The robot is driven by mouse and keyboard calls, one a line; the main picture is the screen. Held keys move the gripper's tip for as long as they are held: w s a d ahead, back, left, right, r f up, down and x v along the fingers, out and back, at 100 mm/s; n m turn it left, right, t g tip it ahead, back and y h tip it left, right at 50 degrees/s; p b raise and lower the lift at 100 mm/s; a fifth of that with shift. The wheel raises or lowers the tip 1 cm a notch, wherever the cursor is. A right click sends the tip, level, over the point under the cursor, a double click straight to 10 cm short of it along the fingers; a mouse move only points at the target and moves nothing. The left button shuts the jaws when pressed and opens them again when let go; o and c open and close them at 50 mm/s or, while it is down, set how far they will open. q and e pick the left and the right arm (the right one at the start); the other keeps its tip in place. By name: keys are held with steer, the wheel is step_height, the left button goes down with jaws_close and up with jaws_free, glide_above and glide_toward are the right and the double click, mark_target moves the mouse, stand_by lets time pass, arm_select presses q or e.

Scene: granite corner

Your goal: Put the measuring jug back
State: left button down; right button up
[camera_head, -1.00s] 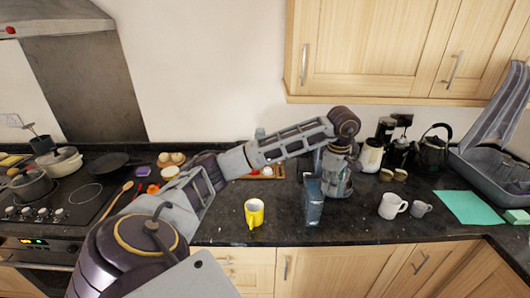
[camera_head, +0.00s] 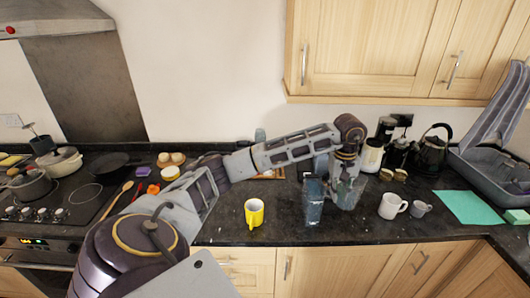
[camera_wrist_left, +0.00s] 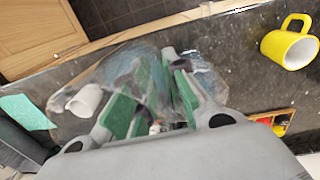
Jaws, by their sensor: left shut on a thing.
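The clear measuring jug (camera_head: 347,193) is over the dark worktop, right of the middle in the head view. My left gripper (camera_head: 345,165) comes down on it from above and is shut on it. In the left wrist view the see-through jug (camera_wrist_left: 205,75) spreads around the green finger pads, and my left gripper (camera_wrist_left: 155,90) partly hides it. I cannot tell whether its base touches the worktop. My right gripper is in neither view.
A tall blue-grey thing (camera_head: 314,203) stands close left of the jug. A yellow mug (camera_head: 254,213) is farther left; a white mug (camera_head: 391,206) and a grey cup (camera_head: 420,208) are right. A green mat (camera_head: 468,207) lies right.

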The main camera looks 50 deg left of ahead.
mark_target(343, 201)
arm_select(q)
steer(key=d+f+m, duration=0.1)
steer(key=m, duration=0.1)
steer(key=shift+m, duration=0.3)
steer(key=f+m, duration=0.1)
steer(key=d+m, duration=0.1)
steer(key=shift+s+d+f+m, duration=0.1)
steer(key=shift+d+f+m, duration=0.05)
steer(key=shift+f+m, duration=0.2)
steer(key=s+d+f+m+b, duration=0.2)
steer(key=s+d+f, duration=0.1)
steer(key=f, duration=0.5)
steer(key=s+d+f+m+b, duration=0.2)
steer(key=s+f, duration=0.3)
steer(key=f, duration=0.4)
steer(key=shift+s+d+m, duration=0.25)
steer(key=shift+d+m, duration=0.1)
steer(key=shift+d, duration=0.05)
steer(key=shift+f, duration=0.1)
